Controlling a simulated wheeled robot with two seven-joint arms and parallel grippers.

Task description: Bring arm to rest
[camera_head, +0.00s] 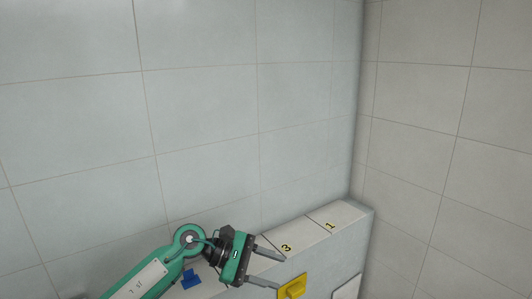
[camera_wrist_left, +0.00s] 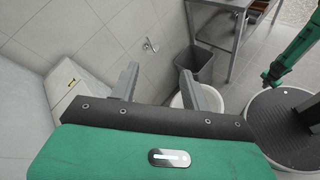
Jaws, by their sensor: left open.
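My green left arm (camera_head: 150,280) comes in from the lower left in the head view. Its left gripper (camera_head: 281,272) is open, with two grey fingers apart and nothing between them. It is in front of a white ledge, close to the panel marked 3. In the left wrist view the fingers of the left gripper (camera_wrist_left: 158,69) are also spread and empty. My right gripper is not in view.
The ledge top (camera_head: 345,211) carries panels marked 3 and 1 along the tiled wall (camera_head: 200,110). A yellow part (camera_head: 291,287) and a blue part (camera_head: 190,279) are at its front. The wrist view shows a dark bin (camera_wrist_left: 194,65) and a metal table (camera_wrist_left: 222,6).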

